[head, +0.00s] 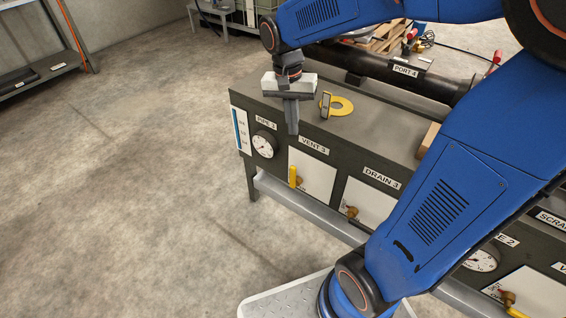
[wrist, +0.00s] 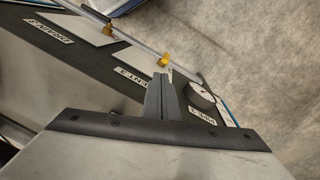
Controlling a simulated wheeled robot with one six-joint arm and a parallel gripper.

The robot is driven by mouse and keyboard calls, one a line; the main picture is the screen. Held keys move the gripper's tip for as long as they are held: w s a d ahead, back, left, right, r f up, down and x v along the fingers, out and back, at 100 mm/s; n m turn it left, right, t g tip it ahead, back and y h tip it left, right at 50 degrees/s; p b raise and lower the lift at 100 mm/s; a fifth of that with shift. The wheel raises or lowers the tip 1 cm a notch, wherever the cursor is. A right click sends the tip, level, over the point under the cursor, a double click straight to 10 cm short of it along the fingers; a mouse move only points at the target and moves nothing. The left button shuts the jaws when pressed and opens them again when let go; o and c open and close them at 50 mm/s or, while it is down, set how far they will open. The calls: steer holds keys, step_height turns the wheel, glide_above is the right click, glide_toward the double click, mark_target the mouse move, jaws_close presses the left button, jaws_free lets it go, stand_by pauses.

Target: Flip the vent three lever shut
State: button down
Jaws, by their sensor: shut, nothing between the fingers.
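The vent three lever is a yellow handle (head: 293,177) on the left side of a white panel under the VENT 3 label (head: 314,146), on the front of the dark bench. It stands upright in the head view, with a small brass part beside its lower end. In the wrist view a yellow piece of it (wrist: 164,59) shows just beyond my fingertips. My gripper (head: 293,131) is shut and empty, pointing down. It is above the lever in the head view, near the bench's front top edge, and appears apart from the lever.
The PIPE 3 gauge (head: 265,145) is left of the lever. The DRAIN 3 panel with its brass valve (head: 351,212) is to the right. A grey rail (head: 305,207) runs below the panels. Open floor lies in front.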

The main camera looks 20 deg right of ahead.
steer(key=shift+w+a+f+m+g+h, duration=0.25)
steer(key=shift+w+a+f+m+g, duration=0.4)
steer(key=shift+w+f, duration=1.05)
steer(key=shift+w+a+f+m+g+h, duration=0.2)
steer(key=shift+w+a+f+m+g, duration=0.15)
steer(key=shift+w+a+f+m, duration=0.95)
steer(key=shift+w+a+f+m+g+h, duration=0.2)
steer(key=shift+w+a+f+g, duration=0.4)
steer(key=shift+w+f, duration=1.45)
steer(key=shift+a, duration=0.1)
steer(key=s+d+f, duration=0.4)
steer(key=s+f, duration=0.2)
steer(key=f, duration=0.3)
steer(key=shift+s+d, duration=0.15)
steer(key=shift+s, duration=0.05)
